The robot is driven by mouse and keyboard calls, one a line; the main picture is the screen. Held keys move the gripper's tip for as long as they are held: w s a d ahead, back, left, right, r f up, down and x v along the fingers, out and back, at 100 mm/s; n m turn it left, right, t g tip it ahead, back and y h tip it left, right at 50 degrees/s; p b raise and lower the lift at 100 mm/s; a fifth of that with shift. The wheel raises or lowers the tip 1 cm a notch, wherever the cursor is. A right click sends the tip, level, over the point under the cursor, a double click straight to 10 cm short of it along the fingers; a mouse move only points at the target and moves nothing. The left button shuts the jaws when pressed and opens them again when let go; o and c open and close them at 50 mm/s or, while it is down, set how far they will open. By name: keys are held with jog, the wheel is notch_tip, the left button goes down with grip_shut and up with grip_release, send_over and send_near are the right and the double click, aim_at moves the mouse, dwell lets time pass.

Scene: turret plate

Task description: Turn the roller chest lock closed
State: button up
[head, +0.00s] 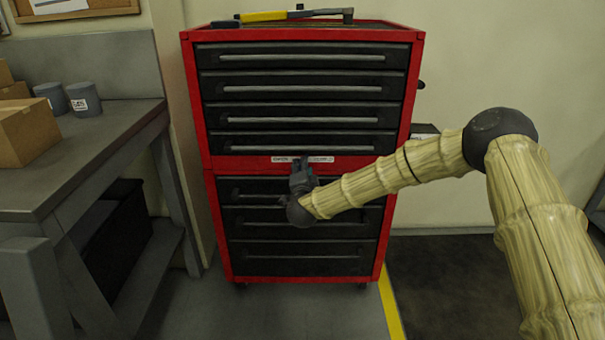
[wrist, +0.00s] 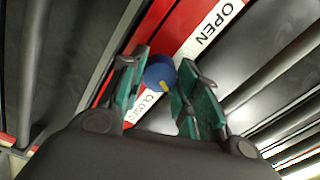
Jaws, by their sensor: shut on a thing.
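The red roller chest (head: 212,163) with black drawers stands ahead in the head view. Its lock (wrist: 160,74), a round blue knob with a small yellow mark, sits on the red band between the upper and lower drawers. A white label strip (head: 320,159) runs along that band; in the wrist view it reads OPEN (wrist: 213,22) on one side of the knob and a partly hidden CLOSED (wrist: 145,104) on the other. My gripper (head: 300,166) is at the band, its green-padded fingers (wrist: 160,85) on either side of the knob, shut on it. The gripper hides the knob in the head view.
A yellow-and-black tool (head: 275,16) lies on the chest top. A grey workbench (head: 115,125) with boxes (head: 27,132) and grey cans (head: 84,99) stands at the left. Dark drawer handles (head: 302,148) run close above the band. Floor at the right is open.

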jog(key=shift+f+m+b, duration=0.15)
jog(key=shift+m+b, duration=0.7)
jog(key=shift+m, duration=1.05)
jog(key=o, duration=1.1)
jog(key=shift+c, duration=0.2)
jog(key=shift+s, duration=0.15)
jog(key=s, duration=1.1)
jog(key=shift+s, duration=0.4)
